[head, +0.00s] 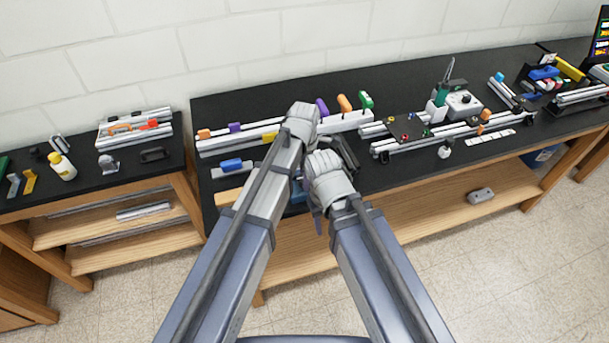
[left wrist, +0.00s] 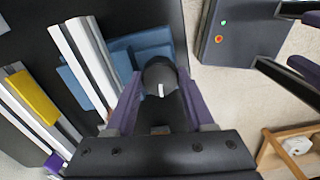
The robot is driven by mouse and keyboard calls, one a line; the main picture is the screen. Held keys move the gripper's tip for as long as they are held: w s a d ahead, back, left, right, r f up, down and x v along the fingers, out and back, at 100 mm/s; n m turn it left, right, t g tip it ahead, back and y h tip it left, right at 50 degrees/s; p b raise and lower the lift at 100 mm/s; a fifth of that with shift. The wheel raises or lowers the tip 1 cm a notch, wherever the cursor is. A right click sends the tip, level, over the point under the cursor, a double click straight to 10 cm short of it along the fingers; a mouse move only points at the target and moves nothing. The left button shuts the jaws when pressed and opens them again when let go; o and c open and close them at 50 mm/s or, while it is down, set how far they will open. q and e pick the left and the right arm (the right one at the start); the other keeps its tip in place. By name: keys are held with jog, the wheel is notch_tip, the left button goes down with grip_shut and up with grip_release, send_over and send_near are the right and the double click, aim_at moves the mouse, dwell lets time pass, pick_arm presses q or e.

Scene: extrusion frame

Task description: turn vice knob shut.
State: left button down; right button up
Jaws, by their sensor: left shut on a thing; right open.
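The blue vice (left wrist: 145,48) lies beyond my left fingers in the left wrist view; a small part of it (head: 298,196) shows between my arms in the head view. A dark, round vice knob (left wrist: 159,72) with a white mark sits between the purple fingers of my left gripper (left wrist: 162,88), which is shut on it. In the head view my wrists hide the knob and the left fingertips. My right gripper (head: 317,212) hangs low at the bench's front edge, open, its fingers partly hidden. Its dark fingers also show at the right edge of the left wrist view.
Behind the vice, aluminium rails (head: 225,143) carry a yellow block (left wrist: 33,97) and other coloured blocks. A short rail with a blue block (head: 231,164) lies left of my arms. More rails and tools fill the bench to the right. Floor is clear in front.

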pick_arm(q)
jog(key=m, duration=0.9)
jog(key=shift+m, duration=0.4)
jog(key=m, duration=0.4)
jog(key=shift+m, duration=0.3)
jog(key=m, duration=0.4)
jog(key=shift+m, duration=0.3)
jog(key=m, duration=1.3)
jog(key=shift+m, duration=0.3)
jog(key=m, duration=0.4)
jog(key=shift+m, duration=0.3)
